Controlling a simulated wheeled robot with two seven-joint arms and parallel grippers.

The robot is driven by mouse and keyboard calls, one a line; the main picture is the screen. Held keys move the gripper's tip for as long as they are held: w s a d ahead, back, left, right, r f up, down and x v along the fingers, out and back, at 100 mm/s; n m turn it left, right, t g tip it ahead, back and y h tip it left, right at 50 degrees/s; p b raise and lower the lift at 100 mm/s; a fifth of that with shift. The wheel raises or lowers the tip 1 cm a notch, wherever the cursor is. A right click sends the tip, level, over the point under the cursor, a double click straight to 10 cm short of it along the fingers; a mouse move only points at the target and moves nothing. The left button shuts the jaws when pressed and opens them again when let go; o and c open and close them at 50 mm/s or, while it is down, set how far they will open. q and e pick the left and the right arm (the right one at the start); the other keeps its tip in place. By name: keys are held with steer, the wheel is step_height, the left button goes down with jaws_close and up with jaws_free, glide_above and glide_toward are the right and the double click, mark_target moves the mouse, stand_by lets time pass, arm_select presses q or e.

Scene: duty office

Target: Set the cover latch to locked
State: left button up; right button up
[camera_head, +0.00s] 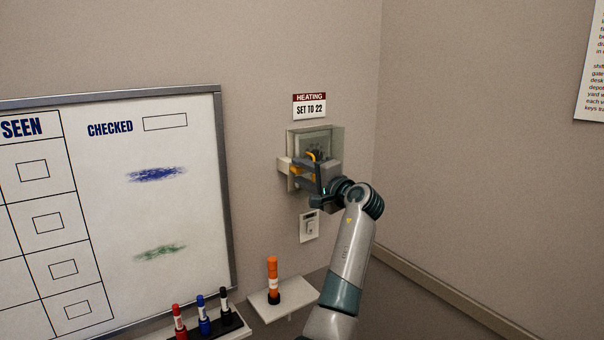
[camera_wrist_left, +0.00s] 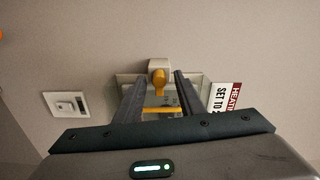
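The clear thermostat cover (camera_head: 335,136) is on the wall below the heating sign, partly hidden by my gripper. Its orange latch (camera_wrist_left: 159,82) shows in the left wrist view on a pale block (camera_wrist_left: 160,65). My left gripper (camera_head: 305,170) is in front of the cover's lower left part. In the wrist view its fingers (camera_wrist_left: 159,90) are open, one on each side of the latch, with gaps visible. An orange bar (camera_wrist_left: 162,110) also shows between the fingers. The latch's setting cannot be read clearly. My right gripper is not in view.
The heating sign (camera_head: 310,106) is above the cover and a wall switch (camera_head: 309,227) below it. An orange marker (camera_head: 272,280) stands on a small shelf (camera_head: 262,307). A whiteboard (camera_head: 200,260) is at left, with several markers below. The right wall is clear near the arm.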

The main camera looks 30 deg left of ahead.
arm_select(q)
steer(key=shift+s+d, duration=0.1)
steer(key=shift+d, duration=0.05)
steer(key=shift+s+d+f+b, duration=0.15)
steer(key=shift+d+f+b, duration=0.05)
steer(key=shift+d+b, duration=0.3)
steer(key=b+v, duration=0.6)
steer(key=v, duration=1)
steer(key=shift+r, duration=0.1)
